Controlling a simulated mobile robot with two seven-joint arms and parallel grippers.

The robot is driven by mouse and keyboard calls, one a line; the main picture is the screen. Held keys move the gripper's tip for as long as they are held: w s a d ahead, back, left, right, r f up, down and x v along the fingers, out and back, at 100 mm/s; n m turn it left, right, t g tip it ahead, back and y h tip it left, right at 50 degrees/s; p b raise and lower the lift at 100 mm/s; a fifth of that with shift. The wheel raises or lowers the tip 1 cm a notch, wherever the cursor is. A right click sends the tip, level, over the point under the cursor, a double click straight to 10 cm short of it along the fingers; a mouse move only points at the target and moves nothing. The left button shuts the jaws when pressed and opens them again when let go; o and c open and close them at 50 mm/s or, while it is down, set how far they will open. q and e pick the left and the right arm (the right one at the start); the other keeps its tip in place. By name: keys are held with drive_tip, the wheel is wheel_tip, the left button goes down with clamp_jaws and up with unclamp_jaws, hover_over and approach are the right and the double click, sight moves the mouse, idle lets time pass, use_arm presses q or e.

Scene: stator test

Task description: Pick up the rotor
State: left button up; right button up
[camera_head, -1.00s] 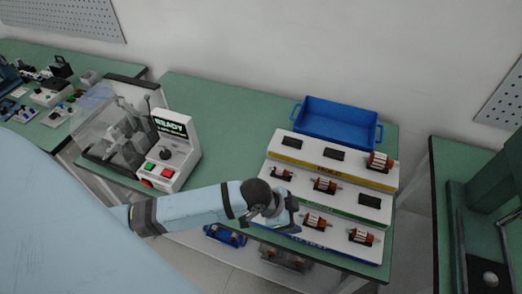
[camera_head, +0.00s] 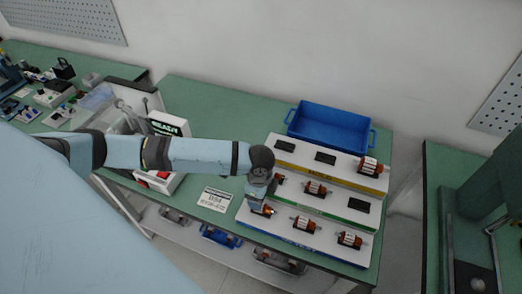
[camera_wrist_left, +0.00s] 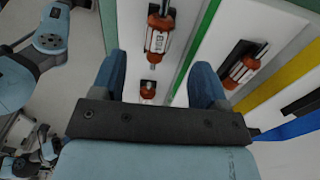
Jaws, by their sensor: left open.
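Several rotors with copper-red ends and pale bodies sit on a white three-step rack. On the front step are a left rotor (camera_head: 263,210), a middle rotor (camera_head: 305,224) and a right rotor (camera_head: 350,240). The middle step holds two, one partly behind my left gripper (camera_head: 259,194); the top step holds one rotor (camera_head: 370,166) at right. My left gripper points down over the rack's left end, open. In the left wrist view, its fingers (camera_wrist_left: 158,64) flank a rotor (camera_wrist_left: 158,34) farther below and a partly hidden rotor (camera_wrist_left: 148,90). I cannot tell the height gap. My right gripper is not in view.
Empty dark slots show on the top step (camera_head: 285,146) and the middle step (camera_head: 359,206). A blue bin (camera_head: 330,126) stands behind the rack. A white card (camera_head: 215,199) lies left of it. A test machine (camera_head: 168,128) is partly behind my arm.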

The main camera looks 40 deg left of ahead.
use_arm(q)
drive_tip(key=shift+d+f+p, duration=0.15)
drive_tip(key=shift+f+p, duration=0.2)
drive_tip(key=shift+f, duration=1.2)
drive_tip(key=shift+d+f+p, duration=0.1)
drive_tip(key=shift+f+p, duration=0.2)
drive_tip(key=shift+f, duration=1.25)
drive_tip(key=shift+c, duration=0.5)
drive_tip(key=c, duration=1.1)
